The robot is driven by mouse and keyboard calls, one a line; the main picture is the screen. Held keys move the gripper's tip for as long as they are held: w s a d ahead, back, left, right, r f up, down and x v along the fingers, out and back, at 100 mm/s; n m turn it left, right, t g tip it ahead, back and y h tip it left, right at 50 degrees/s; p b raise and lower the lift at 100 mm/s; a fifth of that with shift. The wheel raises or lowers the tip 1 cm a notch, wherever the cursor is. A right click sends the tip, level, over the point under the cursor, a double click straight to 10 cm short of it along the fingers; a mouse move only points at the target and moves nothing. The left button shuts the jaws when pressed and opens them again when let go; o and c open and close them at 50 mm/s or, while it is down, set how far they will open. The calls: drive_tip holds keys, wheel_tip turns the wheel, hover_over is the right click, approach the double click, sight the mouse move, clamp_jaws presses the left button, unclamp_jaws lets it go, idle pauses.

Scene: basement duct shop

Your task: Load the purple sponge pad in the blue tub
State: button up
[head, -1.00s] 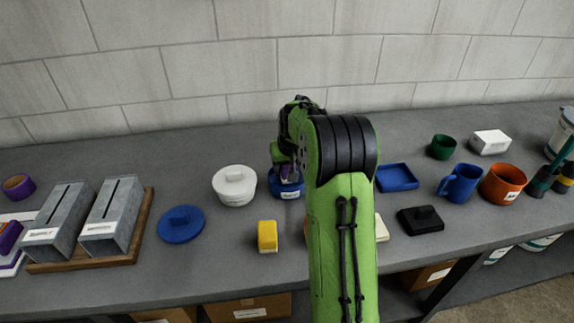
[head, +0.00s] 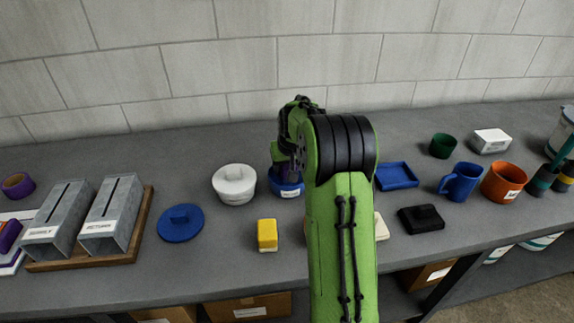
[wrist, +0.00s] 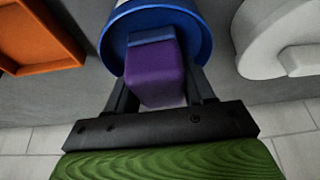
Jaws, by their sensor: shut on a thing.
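The purple sponge pad (wrist: 155,78) is between the two black fingers of my gripper (wrist: 160,84) in the wrist view. My gripper is shut on it. The far end of the pad lies over or inside the mouth of the blue tub (wrist: 206,45); how deep it sits I cannot tell. In the head view the blue tub (head: 287,188) stands on the bench, left of my green arm. My gripper (head: 289,166) is at the tub's mouth there, mostly hidden by my wrist, and the pad cannot be made out.
A blue lid (head: 181,223) and a yellow block (head: 267,236) lie nearer the front. A blue tray (head: 397,176) is right of my arm. An orange tray (wrist: 40,40) shows in the wrist view.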

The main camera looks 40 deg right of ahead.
drive_tip(key=shift+f, duration=0.1)
wheel_tip(320, 180, up, 7)
drive_tip(key=p, duration=0.6)
idle(0.8)
